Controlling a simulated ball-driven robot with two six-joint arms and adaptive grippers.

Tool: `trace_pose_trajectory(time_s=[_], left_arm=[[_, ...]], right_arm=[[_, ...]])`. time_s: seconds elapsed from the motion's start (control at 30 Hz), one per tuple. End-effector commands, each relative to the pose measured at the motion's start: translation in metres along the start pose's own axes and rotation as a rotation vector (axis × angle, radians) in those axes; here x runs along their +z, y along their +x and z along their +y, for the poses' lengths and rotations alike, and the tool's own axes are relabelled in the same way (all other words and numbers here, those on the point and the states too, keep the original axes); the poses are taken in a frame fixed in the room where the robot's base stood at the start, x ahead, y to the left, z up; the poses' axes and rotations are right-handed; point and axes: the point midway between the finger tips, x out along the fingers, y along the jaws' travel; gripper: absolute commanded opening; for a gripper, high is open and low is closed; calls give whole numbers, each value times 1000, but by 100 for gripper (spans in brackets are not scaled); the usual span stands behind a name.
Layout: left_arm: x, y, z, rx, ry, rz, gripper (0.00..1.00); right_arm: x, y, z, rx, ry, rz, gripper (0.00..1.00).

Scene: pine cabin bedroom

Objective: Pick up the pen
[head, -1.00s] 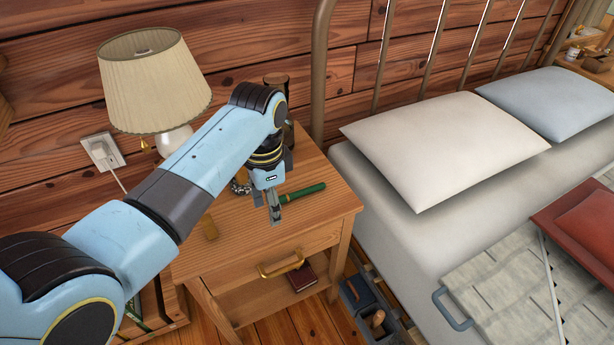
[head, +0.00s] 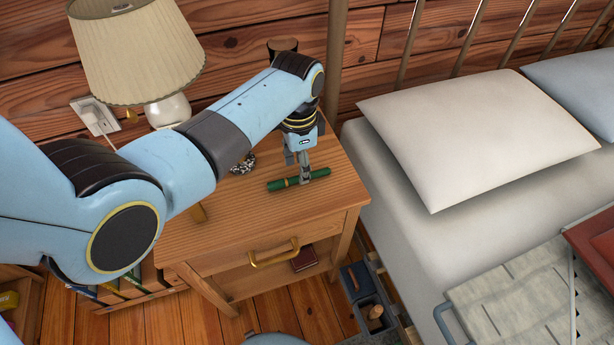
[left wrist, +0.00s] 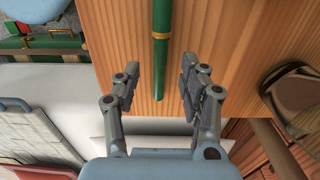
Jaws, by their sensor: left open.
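The green pen (head: 284,184) with a gold band lies on the top of the wooden nightstand (head: 240,215). My left gripper (head: 305,172) is open just over the pen's right part in the head view. In the left wrist view the pen (left wrist: 162,60) runs lengthwise, and its near end lies between the two open fingers of the gripper (left wrist: 160,88), with a gap on both sides. Nothing is held. Whether the fingertips touch the nightstand top, I cannot tell. My right gripper is not in view.
A lamp (head: 137,55) stands at the nightstand's back left. A patterned dark item (head: 243,164) lies behind the pen, and a dark brown object (head: 283,46) stands near the wall. The bed with a white pillow (head: 475,135) is to the right. The nightstand's front top is mostly clear.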

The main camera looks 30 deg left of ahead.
Motion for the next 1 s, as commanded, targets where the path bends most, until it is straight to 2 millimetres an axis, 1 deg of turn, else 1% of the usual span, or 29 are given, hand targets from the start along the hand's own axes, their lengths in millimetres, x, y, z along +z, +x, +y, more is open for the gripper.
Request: trace_pose_trajectory(time_s=[0.03, 0.1, 0.2, 0.37, 0.47, 0.6, 0.8, 1.0], left_arm=[[0, 12, 0, 2, 0, -2, 43], [0, 22, 0, 1, 0, -2, 43], [0, 32, 0, 1, 0, -1, 43], [0, 33, -1, -1, 0, 0, 43], [0, 33, -1, 0, 0, 0, 43], [0, 33, 0, 0, 0, 0, 24], [0, 33, 0, 0, 0, 0, 0], [0, 33, 0, 0, 0, 0, 0]], right_arm=[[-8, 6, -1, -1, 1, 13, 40], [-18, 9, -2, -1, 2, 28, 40], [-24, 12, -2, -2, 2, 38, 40], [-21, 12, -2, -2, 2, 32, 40], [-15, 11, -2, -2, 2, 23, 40], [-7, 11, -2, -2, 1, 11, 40], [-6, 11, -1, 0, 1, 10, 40], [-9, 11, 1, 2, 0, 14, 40]])
